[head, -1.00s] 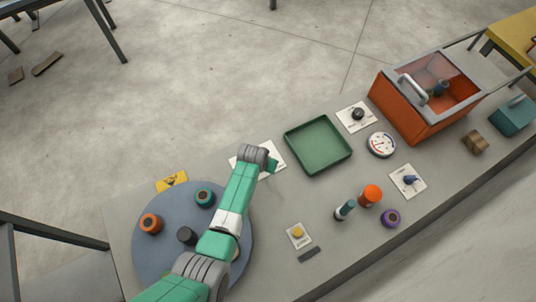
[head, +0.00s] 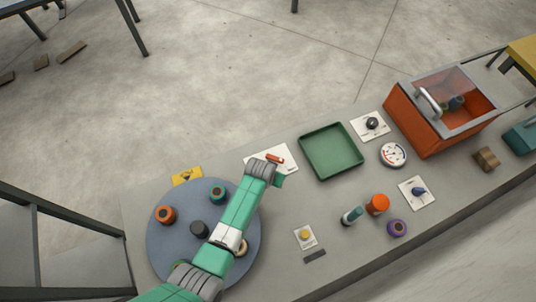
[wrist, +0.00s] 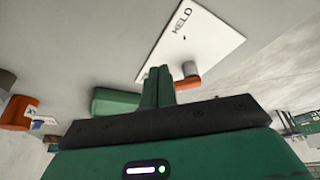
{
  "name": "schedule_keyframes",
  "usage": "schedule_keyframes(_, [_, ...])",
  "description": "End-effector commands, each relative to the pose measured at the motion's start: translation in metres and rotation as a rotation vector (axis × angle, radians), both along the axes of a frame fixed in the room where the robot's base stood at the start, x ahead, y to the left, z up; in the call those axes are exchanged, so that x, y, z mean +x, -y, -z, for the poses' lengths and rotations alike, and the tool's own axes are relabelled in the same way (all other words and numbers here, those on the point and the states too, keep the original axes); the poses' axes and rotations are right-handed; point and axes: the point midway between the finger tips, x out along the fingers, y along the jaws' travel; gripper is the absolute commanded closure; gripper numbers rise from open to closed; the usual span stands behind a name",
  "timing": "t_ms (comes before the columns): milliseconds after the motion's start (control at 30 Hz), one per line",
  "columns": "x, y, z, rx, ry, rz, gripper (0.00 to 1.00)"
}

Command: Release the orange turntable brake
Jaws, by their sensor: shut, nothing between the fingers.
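The orange brake lever (head: 274,158) lies on a white plate (head: 286,153) at the bench's far edge. In the wrist view it is a short orange bar with a grey end (wrist: 188,76), and the plate (wrist: 207,42) reads "HELD". The grey-blue turntable (head: 165,247) is at the left end of the bench. My gripper (head: 280,181) is just on the near side of the plate. In the wrist view its two green fingers (wrist: 158,82) are shut together, empty, and appear beside the lever. I cannot tell whether they touch it.
Orange (head: 165,215), teal (head: 218,194) and dark (head: 199,229) spools stand on the turntable, partly under my arm. A green tray (head: 331,176) lies right of the plate. An orange clear-lidded box (head: 412,126) is further right. Bench space between my arm and the yellow button (head: 304,234) is clear.

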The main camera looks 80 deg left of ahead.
Motion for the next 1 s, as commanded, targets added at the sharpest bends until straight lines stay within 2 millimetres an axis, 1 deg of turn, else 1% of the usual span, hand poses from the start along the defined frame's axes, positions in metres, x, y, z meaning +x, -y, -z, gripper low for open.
schedule_keyframes(33, [-0.002,0.004,-0.015,0.003,0.001,0.002,1.0])
schedule_keyframes(200, [-0.01,0.015,-0.048,0.001,0.002,0.001,1.0])
schedule_keyframes(300, [-0.012,0.02,-0.061,0.001,0.002,0.001,1.0])
schedule_keyframes(400, [-0.014,0.023,-0.069,0.0,0.001,0.0,1.0])
schedule_keyframes(567, [-0.015,0.024,-0.073,-0.001,0.001,0.0,1.0])
schedule_keyframes(1000, [-0.015,0.024,-0.073,-0.001,0.001,0.0,1.0])
